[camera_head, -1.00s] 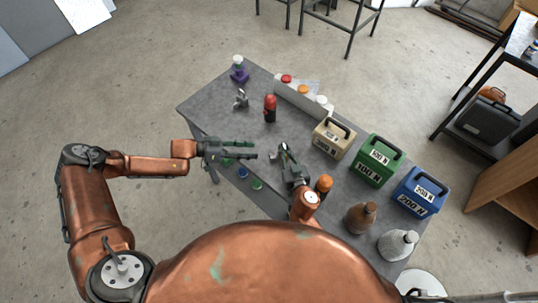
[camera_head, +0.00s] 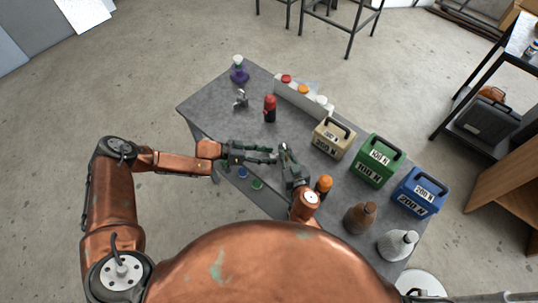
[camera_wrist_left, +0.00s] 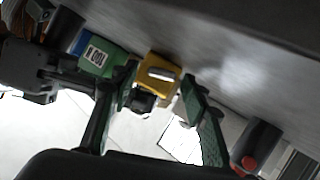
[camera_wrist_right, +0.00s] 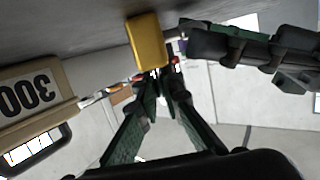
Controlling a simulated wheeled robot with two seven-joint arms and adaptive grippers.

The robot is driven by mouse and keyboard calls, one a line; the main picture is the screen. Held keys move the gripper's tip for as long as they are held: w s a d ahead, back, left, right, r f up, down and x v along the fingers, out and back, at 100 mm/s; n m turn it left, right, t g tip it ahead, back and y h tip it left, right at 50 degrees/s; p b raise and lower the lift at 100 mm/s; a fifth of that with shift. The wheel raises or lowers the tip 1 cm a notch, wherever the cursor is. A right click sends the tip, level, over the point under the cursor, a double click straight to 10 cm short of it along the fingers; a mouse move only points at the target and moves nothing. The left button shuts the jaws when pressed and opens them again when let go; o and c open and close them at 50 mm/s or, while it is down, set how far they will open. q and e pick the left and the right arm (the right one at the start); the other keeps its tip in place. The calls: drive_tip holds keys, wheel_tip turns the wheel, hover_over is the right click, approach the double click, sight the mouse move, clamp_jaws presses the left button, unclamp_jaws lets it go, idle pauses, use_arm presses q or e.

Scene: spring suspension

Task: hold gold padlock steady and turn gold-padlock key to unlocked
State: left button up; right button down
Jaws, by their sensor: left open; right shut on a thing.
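The gold padlock shows as a yellow block just past my right fingertips in the right wrist view (camera_wrist_right: 147,40). In the left wrist view the padlock (camera_wrist_left: 158,70) lies beyond and between my left fingertips, with a pale slot-like patch on its face. My right gripper (camera_head: 284,150) is shut, its tips nearly together at the padlock's near end. What they pinch looks thin, seemingly the gold-padlock key, and is hidden between the tips. My left gripper (camera_head: 275,155) is open, its two fingers apart on either side of the padlock, with no clear contact.
Beige (camera_head: 333,138), green (camera_head: 375,160) and blue (camera_head: 420,192) weights stand along the right of the grey table (camera_head: 213,103). A red bottle (camera_head: 270,108), purple-based bottle (camera_head: 239,70) and white bin (camera_head: 300,97) stand farther back. An orange-capped bottle (camera_head: 323,187) is close beside my right gripper.

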use_arm(q)
drive_tip(key=shift+d+f, duration=0.1)
clamp_jaws()
idle(0.6)
